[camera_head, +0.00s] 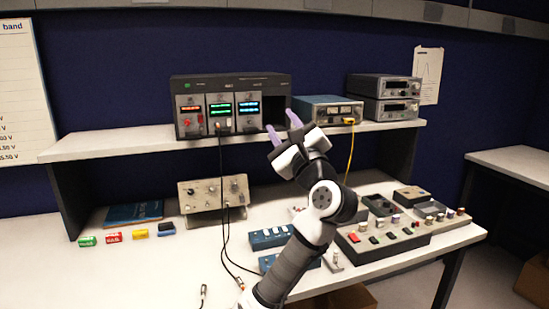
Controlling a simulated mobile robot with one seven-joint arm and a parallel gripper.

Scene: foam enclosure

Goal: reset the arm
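My gripper (283,129) shows in the head view, raised above the workbench (130,270) in front of the shelf. Its two pale purple fingers stand apart, pointing up and to the left, with nothing seen between them. My arm comes up from the bottom of the picture and bends at a joint below the gripper. Behind the fingers is the dark right part of the rack instrument (232,83) with red, green and blue displays. I cannot tell how far the fingertips are from it.
A blue instrument (328,108) and stacked grey units (384,97) stand on the shelf (120,142). Black cables and a yellow cable (350,152) hang down. A beige box (214,194), several small coloured blocks and a control panel (384,236) lie on the bench. Its left front is clear.

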